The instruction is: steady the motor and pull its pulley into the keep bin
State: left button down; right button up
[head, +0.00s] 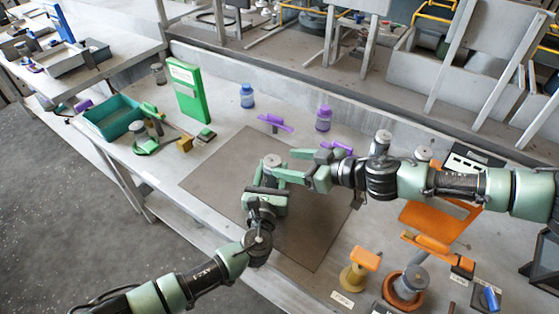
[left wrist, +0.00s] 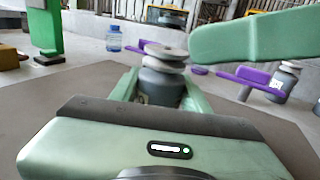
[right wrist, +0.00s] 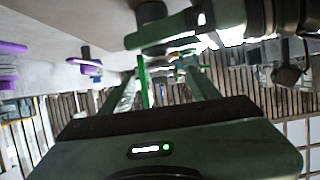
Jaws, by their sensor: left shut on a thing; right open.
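The motor (left wrist: 160,86) is a grey cylinder standing upright on the brown mat (head: 220,180). Its pulley (head: 272,160), a pale stepped disc, sits on top and also shows in the left wrist view (left wrist: 166,56). My left gripper (head: 268,180) is shut around the motor body, below the pulley. My right gripper (head: 286,164) is open, its fingers pointing left close beside the pulley. I cannot tell whether they touch it. In the right wrist view the pulley is not clear. A teal bin (head: 86,121), perhaps the keep bin, stands at the left; its label is unreadable.
Orange parts (head: 365,259) stand at right. The mat's left part is clear.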

aim_at(278, 163)
jog(key=shift+x, duration=2.35)
grip_shut()
jog(key=shift+r, duration=0.1)
jog(key=shift+r, duration=0.2)
jog(key=shift+r, duration=0.85)
